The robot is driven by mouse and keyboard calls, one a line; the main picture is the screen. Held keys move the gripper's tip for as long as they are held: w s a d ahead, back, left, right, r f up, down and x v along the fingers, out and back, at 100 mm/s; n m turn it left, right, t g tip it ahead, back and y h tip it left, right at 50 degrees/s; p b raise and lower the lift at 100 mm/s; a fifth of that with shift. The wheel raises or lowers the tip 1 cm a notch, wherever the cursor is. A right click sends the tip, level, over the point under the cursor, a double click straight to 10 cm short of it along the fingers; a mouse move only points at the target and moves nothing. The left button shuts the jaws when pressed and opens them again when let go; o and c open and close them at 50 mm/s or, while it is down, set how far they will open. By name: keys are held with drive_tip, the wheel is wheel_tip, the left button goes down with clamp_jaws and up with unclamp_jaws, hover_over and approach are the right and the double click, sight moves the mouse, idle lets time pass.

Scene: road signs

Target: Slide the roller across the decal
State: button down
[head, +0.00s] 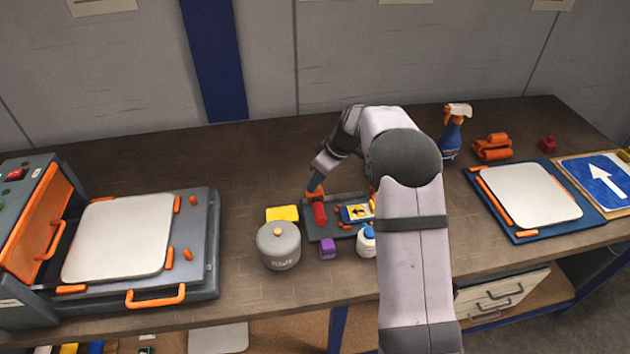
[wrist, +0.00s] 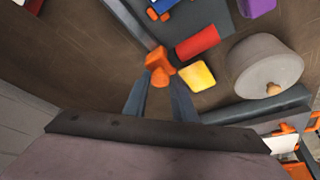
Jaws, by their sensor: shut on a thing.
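The roller shows a red cylinder (head: 319,213) at the left end of a dark grey tray (head: 323,233). My gripper (head: 315,188) comes down from behind and is shut on the roller's orange handle. In the wrist view the fingertips (wrist: 160,82) meet at the orange handle (wrist: 158,60), with the red cylinder (wrist: 198,42) just beyond it. The small decal piece (head: 357,212), blue, yellow and white with a dark mark, lies on the tray to the right of the roller. My arm hides part of its right side. I cannot tell whether the roller touches the tray.
A yellow block (head: 282,213), a grey lidded pot (head: 279,246), a purple cube (head: 328,248) and a white bottle with a blue cap (head: 366,243) crowd the tray. A white plate (head: 118,238) lies on the left machine. A spray bottle (head: 453,133) stands at the back right.

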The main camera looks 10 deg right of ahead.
drive_tip(key=d+b, duration=0.1)
drive_tip(key=d, duration=1.2)
drive_tip(key=shift+b, duration=0.3)
drive_tip(key=c, duration=1.5)
unclamp_jaws()
drive_tip(key=shift+d, duration=0.1)
drive_tip(key=shift+o, duration=0.2)
drive_tip(key=shift+r, duration=0.1)
drive_tip(key=b+v, duration=0.2)
drive_tip(key=v, duration=0.5)
